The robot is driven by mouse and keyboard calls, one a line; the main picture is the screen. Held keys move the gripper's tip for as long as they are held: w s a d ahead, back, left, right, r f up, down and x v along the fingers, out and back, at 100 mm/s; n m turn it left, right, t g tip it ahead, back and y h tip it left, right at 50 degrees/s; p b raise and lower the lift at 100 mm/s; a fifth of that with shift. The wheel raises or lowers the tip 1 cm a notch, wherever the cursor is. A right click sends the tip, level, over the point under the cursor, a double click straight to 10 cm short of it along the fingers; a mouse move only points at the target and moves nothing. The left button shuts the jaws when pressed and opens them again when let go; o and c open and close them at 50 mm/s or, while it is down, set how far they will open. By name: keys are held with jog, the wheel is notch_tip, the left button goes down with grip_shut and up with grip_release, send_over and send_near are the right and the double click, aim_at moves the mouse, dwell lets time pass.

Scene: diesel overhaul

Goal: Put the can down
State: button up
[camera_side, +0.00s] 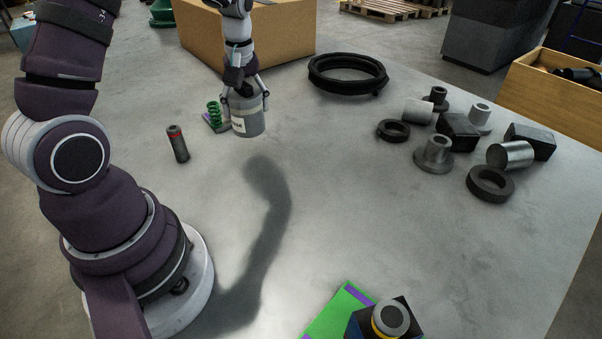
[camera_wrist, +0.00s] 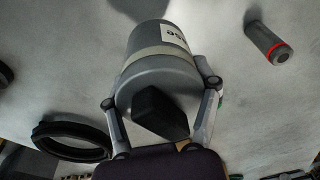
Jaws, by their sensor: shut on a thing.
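The can (camera_side: 248,119) is a grey cylinder with a pale label, held upright in my gripper (camera_side: 244,92) above the table in the side view. A shadow lies on the table below it, apart from the can. In the wrist view the can (camera_wrist: 160,62) fills the middle, with a white label at its top right. The fingers of my gripper (camera_wrist: 163,95) close on it from both sides. The can's far side is hidden.
A dark cylinder with a red band (camera_side: 177,143) and a green spring (camera_side: 214,114) stand left of the can. A large black ring (camera_side: 348,74) lies behind right. Several metal parts sit at right. A cardboard box (camera_side: 285,38) stands behind. The table's middle (camera_side: 350,200) is clear.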

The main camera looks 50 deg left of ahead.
jog(key=shift+w+d+r, duration=0.1)
jog(key=shift+d+r, duration=0.1)
jog(key=shift+r, duration=0.35)
jog(key=shift+d+r, duration=0.2)
jog(key=shift+r, duration=0.3)
jog(key=s+d+f, duration=0.1)
jog(key=s+d, duration=0.4)
jog(key=d, duration=0.6)
jog(key=s+d+f, duration=0.1)
jog(key=s+d, duration=0.4)
jog(key=d, duration=0.5)
notch_tip(320, 180, down, 8)
jog(key=shift+s+d+r, duration=0.1)
jog(key=shift+r, duration=0.1)
jog(key=o, duration=0.8)
jog(key=shift+f, duration=0.15)
jog(key=o, duration=0.4)
jog(key=shift+o, duration=0.2)
